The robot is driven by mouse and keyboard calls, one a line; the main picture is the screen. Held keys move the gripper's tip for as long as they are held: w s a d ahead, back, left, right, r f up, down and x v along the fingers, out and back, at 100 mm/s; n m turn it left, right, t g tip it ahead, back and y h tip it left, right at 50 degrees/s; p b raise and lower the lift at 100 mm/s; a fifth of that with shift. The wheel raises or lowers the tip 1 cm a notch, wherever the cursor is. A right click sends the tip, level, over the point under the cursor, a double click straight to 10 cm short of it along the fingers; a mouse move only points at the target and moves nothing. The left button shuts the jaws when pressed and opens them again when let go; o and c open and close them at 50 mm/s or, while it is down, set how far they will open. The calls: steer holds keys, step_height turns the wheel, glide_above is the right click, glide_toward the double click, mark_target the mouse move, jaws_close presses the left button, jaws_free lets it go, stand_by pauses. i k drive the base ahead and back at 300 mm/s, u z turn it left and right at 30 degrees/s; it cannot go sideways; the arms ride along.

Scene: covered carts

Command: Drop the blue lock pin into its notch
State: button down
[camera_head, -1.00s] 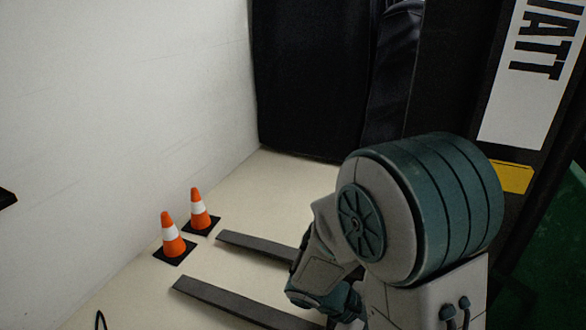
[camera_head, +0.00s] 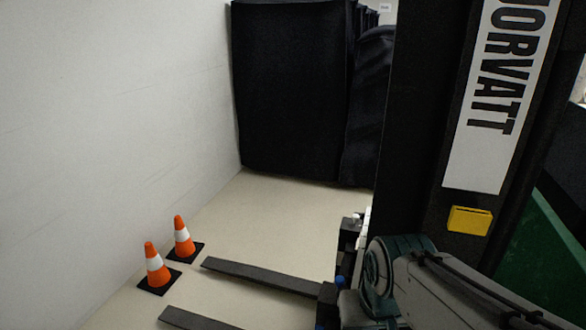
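A small blue spot (camera_head: 340,282) shows at the lower middle, beside dark parts and against my teal and grey arm. I cannot tell whether it is the lock pin. Another blue bit (camera_head: 319,326) is cut by the bottom edge. No notch can be made out. My arm fills the lower right, and its end is hidden or out of the frame, so my gripper's fingers do not show.
Two dark flat bars (camera_head: 262,275) lie low over the pale floor. Two orange cones (camera_head: 155,267) stand by the white wall at left. Black-covered carts (camera_head: 295,95) stand behind. A tall dark post with a HORVATT sign (camera_head: 502,90) and yellow block (camera_head: 470,220) rises at right.

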mark_target(339, 280)
steer(key=u, duration=0.55)
steer(key=k, duration=1.35)
steer(key=u, duration=0.25)
steer(key=i, duration=0.5)
steer(key=z, duration=0.85)
steer(key=i, duration=1.25)
steer(key=u, duration=0.05)
